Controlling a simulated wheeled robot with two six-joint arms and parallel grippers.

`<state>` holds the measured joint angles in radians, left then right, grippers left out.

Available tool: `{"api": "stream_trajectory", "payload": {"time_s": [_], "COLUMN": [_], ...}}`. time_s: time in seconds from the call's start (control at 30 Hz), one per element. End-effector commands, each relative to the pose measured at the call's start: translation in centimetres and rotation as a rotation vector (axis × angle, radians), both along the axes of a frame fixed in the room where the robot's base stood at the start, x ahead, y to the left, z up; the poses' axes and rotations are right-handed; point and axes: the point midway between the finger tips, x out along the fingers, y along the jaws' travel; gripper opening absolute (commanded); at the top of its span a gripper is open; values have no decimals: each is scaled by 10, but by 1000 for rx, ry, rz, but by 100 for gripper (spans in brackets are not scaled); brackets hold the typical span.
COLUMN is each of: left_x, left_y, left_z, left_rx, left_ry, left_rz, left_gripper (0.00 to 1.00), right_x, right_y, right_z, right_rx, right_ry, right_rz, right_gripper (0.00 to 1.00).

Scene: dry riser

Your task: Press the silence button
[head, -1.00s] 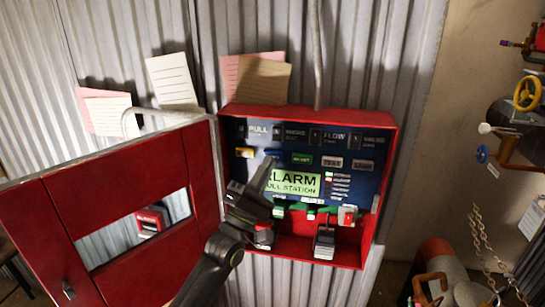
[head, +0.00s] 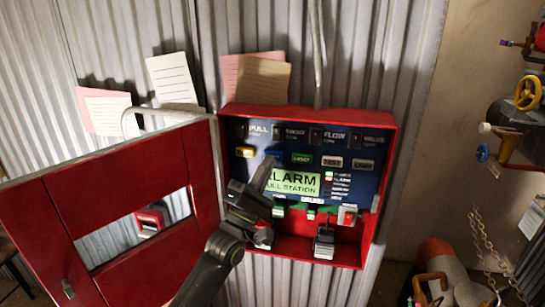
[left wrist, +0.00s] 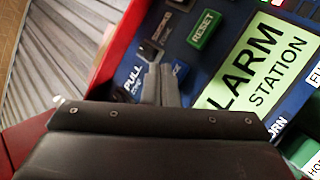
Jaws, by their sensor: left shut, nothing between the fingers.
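The red alarm panel (head: 383,215) hangs open on the wall, with a dark blue face. A row of buttons holds a yellow one (head: 245,152), a blue one (head: 273,153), a green RESET button (head: 302,158) and grey ones. The blue button, probably silence, is partly hidden by the fingers; its label is not fully readable. My left gripper (head: 268,163) is shut and empty, its tips at the blue button's lower edge. In the left wrist view the tips (left wrist: 160,72) overlap the blue button (left wrist: 180,71); I cannot tell whether they touch it. My right gripper is not in view.
The panel's red door (head: 35,215) stands open at the left. A lit green display (head: 298,186) reads ALARM PULL STATION, just right of the fingers. Small switches and a key-like block (head: 324,240) sit below. Valves and pipes (head: 522,115) stand at the right.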

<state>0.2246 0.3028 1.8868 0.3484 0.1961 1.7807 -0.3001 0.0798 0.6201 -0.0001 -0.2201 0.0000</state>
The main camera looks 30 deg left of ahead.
Motion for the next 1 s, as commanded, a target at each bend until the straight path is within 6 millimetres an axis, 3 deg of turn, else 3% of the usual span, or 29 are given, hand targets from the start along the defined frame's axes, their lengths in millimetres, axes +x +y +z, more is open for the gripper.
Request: {"api": "stream_trajectory", "payload": {"time_s": [1.0], "left_x": [11], "left_y": [3], "left_z": [0], "left_rx": [1], "left_ry": [0], "left_rz": [1], "left_gripper": [0], "right_x": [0], "right_y": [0], "right_z": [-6], "right_rx": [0], "right_ry": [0], "right_rz": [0], "right_gripper": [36]}}
